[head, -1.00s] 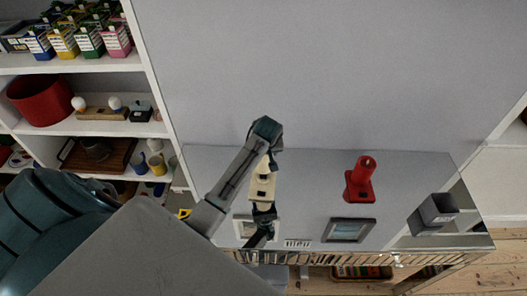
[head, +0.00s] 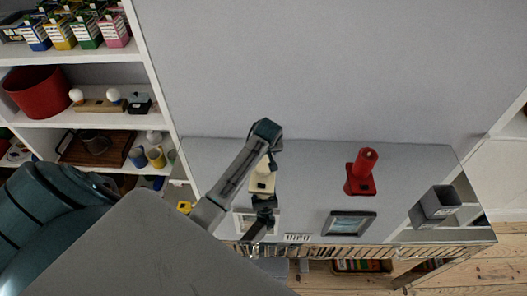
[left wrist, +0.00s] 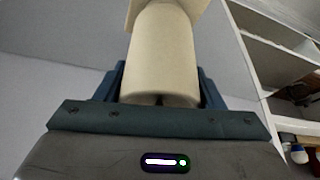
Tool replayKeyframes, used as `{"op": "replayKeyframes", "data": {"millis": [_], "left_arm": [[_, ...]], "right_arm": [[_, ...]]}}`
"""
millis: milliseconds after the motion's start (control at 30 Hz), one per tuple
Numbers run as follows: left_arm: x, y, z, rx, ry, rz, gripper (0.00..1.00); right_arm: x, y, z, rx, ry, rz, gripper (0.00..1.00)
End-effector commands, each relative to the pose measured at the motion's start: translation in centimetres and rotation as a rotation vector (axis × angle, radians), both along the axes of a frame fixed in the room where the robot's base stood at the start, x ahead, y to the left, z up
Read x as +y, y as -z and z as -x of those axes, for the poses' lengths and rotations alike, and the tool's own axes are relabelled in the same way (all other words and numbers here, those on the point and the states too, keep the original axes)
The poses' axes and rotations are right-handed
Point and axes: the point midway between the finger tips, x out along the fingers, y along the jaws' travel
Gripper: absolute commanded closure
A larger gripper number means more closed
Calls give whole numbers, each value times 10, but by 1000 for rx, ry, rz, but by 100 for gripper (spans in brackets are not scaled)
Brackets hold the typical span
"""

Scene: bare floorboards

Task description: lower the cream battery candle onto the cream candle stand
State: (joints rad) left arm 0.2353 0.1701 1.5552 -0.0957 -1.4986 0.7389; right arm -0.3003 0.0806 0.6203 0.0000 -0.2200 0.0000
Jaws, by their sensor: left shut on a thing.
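The cream battery candle (left wrist: 160,55) is a plain cylinder between the blue-grey fingers of my left gripper (left wrist: 160,82), which is shut on it. The cream candle stand (head: 262,184) is a small block with a dark spot on the grey top, partly covered by my left arm in the head view. In the left wrist view a wider cream block meets the candle's far end in line with it; I cannot tell whether they touch. My arm hides most of the candle in the head view. My right gripper is not in view.
A red candle on a red stand (head: 360,178) is to the right. A grey open box (head: 437,207) and a picture frame (head: 349,224) lie farther right and front. Shelves with a red pot (head: 38,90) stand left. The top between the stands is clear.

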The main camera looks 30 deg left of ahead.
Motion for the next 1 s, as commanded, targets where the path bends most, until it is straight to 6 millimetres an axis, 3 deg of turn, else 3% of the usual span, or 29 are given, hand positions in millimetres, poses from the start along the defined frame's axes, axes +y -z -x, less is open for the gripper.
{"op": "replayKeyframes", "data": {"millis": [1000], "left_arm": [[0,0,0,0,0,0,65]], "right_arm": [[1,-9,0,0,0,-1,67]]}}
